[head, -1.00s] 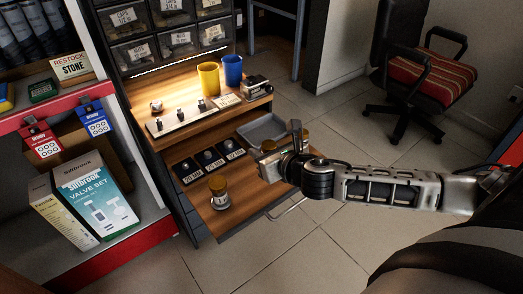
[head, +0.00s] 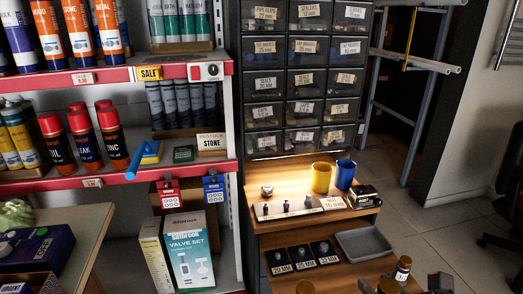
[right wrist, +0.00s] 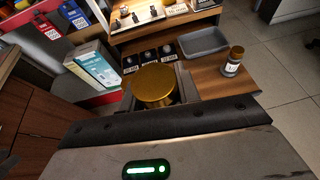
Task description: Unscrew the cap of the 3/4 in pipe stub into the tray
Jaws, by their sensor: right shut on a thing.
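My right gripper (head: 402,287) is at the bottom edge of the head view, partly cut off. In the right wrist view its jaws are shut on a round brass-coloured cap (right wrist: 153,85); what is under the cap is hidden. A capped stub with a pale label (right wrist: 233,62) stands upright on the wooden surface to the right, apart from the gripper; it also shows in the head view (head: 403,268). Another brass top (head: 305,288) is cut off at the bottom of the head view. The grey tray (head: 363,243) looks empty. My left gripper is not seen.
Behind are a yellow mug (head: 321,177), a blue mug (head: 345,175) and small fittings on a raised shelf. Drawers (head: 313,50) rise behind, and stocked shelves with a valve set box (head: 190,255) stand left.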

